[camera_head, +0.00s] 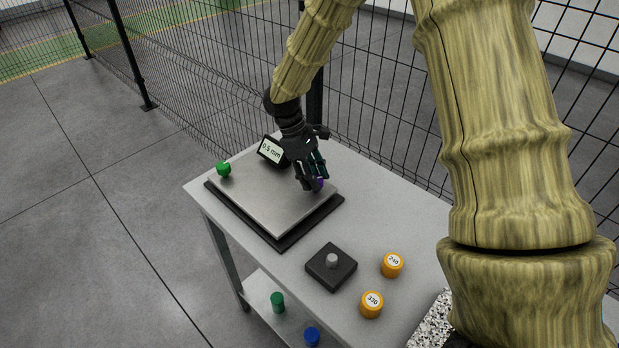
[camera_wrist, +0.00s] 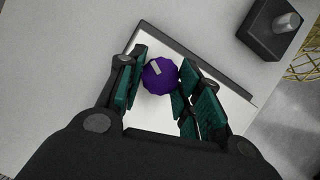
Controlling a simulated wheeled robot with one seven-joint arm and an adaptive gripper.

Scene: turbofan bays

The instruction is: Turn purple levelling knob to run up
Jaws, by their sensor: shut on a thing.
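The purple levelling knob (camera_wrist: 160,77) shows in the wrist view as a faceted round knob with a pale mark on its top. It sits at a corner of the pale levelling plate (camera_head: 270,193). In the head view only a sliver of the knob (camera_head: 320,184) shows behind my fingers. My gripper (camera_wrist: 158,82) is shut on the knob, with teal pads on both sides of it; it also shows in the head view (camera_head: 314,180). A display (camera_head: 271,151) at the plate's back reads "0.5 mm".
A green knob (camera_head: 223,169) is at the plate's left corner. A dark block with a grey peg (camera_head: 331,260) and orange cylinders marked 240 (camera_head: 392,265) and 330 (camera_head: 372,304) stand nearer on the table. Green (camera_head: 278,302) and blue (camera_head: 312,336) cylinders are below. Mesh fence (camera_head: 190,75) runs behind.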

